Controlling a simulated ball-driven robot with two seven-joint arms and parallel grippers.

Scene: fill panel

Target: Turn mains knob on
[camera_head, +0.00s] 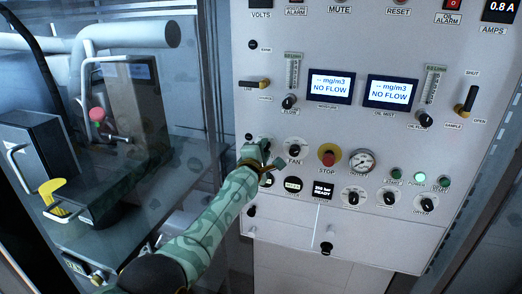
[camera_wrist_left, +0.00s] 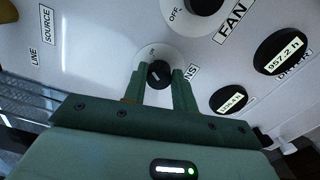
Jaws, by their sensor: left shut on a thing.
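The mains knob (camera_wrist_left: 159,73) is a small black round knob on a white dial plate on the panel. A label ending in "NS" shows beside it, partly covered by a finger. My left gripper (camera_wrist_left: 158,82) has its two green fingers on either side of the knob, shut on it. In the head view my green left arm reaches up from the bottom, and the left gripper (camera_head: 260,163) is at the panel, left of the fan knob (camera_head: 295,150). The gripper largely hides the mains knob there. My right gripper is in neither view.
The white control panel (camera_head: 275,215) carries a red stop button (camera_head: 328,158), a pressure gauge (camera_head: 362,161) and several black knobs to the right. Two displays (camera_head: 331,87) read "NO FLOW". A green lamp (camera_head: 420,177) is lit.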

